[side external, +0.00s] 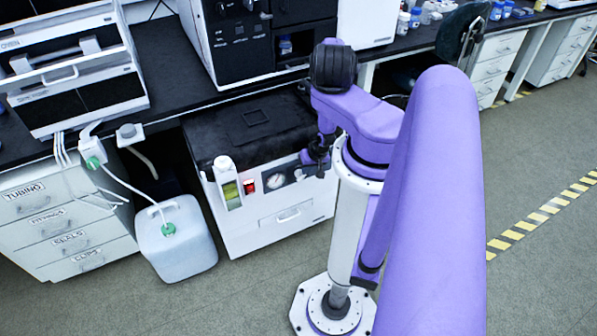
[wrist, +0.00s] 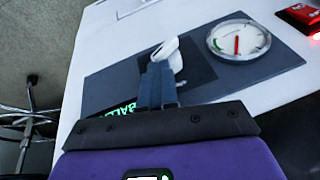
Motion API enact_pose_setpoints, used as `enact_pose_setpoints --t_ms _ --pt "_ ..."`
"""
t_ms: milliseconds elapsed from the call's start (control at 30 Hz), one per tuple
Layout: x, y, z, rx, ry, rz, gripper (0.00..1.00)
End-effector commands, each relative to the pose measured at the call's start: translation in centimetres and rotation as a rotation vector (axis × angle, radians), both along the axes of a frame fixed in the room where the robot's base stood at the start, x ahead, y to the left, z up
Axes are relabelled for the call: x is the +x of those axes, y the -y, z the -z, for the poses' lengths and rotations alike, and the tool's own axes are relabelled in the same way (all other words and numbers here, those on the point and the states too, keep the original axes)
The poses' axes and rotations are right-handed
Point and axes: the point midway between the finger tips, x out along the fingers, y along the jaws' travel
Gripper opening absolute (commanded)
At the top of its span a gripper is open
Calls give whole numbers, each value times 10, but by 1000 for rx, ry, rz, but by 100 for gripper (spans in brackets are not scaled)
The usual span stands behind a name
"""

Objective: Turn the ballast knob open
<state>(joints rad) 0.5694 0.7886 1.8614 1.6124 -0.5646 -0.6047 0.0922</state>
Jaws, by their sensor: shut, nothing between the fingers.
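The ballast knob (wrist: 168,50) is a small white lever on a dark grey panel in the wrist view. A green-lettered label, partly hidden and starting "BALL" (wrist: 120,110), lies beside it. My gripper (wrist: 158,70) is shut with nothing between its dark blue fingers. Its fingertips are right at the knob and cover part of it; I cannot tell whether they touch. In the side view my gripper (side external: 311,163) is at the right part of the white pump cabinet's front (side external: 262,222), and I cannot make out the knob there.
A round gauge (wrist: 238,40) and a lit red switch (wrist: 300,17) are on the same front. A bottle with yellow-green liquid (side external: 229,190) stands at the cabinet's left front. A white jug (side external: 178,245) with tubing is on the floor. The black bench (side external: 170,60) overhangs behind.

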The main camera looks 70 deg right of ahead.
Motion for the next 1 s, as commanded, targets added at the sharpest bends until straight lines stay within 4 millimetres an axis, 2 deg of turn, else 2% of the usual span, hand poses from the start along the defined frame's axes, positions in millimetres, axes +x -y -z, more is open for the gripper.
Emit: enact_pose_setpoints --t_ms 1000 --pt "-11 11 9 -1 -1 -1 0"
